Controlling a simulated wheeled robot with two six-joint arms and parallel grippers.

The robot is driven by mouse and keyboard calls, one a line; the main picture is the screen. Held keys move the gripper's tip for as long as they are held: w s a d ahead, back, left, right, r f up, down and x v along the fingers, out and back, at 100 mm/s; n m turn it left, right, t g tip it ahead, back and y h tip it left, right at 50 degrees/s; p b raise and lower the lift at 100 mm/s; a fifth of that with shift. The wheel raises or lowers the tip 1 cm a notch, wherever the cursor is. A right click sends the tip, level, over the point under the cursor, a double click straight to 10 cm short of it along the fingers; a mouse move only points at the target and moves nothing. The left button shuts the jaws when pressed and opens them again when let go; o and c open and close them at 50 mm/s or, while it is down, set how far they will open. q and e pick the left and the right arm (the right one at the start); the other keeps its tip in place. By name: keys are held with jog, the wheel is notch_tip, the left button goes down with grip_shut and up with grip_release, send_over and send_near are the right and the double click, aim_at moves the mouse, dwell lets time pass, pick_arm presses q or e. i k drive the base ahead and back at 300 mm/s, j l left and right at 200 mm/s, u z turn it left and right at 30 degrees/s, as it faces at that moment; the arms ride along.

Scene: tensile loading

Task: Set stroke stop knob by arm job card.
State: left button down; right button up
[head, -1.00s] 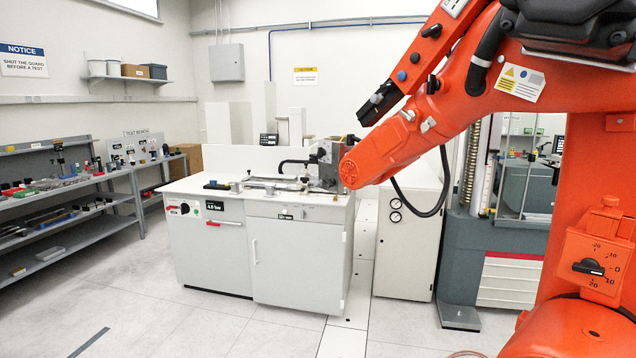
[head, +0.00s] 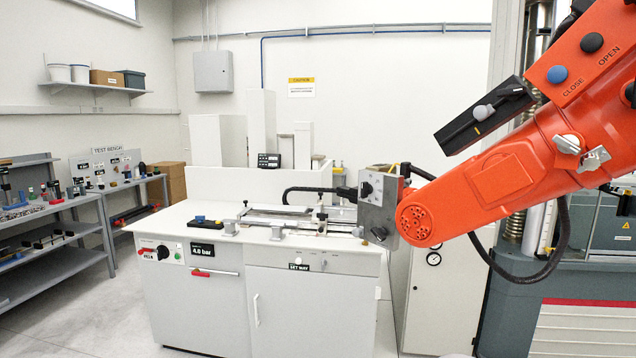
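A large orange arm (head: 480,195) comes in from the right, its wrist beside a grey plate with a small dark knob (head: 366,188). Its upper link carries a black slotted strip with a grey slider (head: 484,113), a blue CLOSE button (head: 557,74) and a black OPEN button (head: 592,43). No label names any of these as the stroke stop knob. I cannot identify a job card. Neither of my grippers is in view.
A white bench (head: 260,285) stands in the middle with a fixture rail (head: 300,228), a 4.0 bar display (head: 202,250) and a red-handled drawer. Grey shelves (head: 60,240) with small parts stand at left. A grey testing machine (head: 600,270) stands at right. Some floor is clear at lower left.

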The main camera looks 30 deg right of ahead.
aim_at(367, 188)
jog(key=i+j+z, duration=0.1)
jog(key=i+z, duration=0.35)
jog(key=i+j+z, duration=0.2)
jog(key=i+z, duration=0.2)
jog(key=i+j+z, duration=0.45)
jog(key=k+l, duration=0.1)
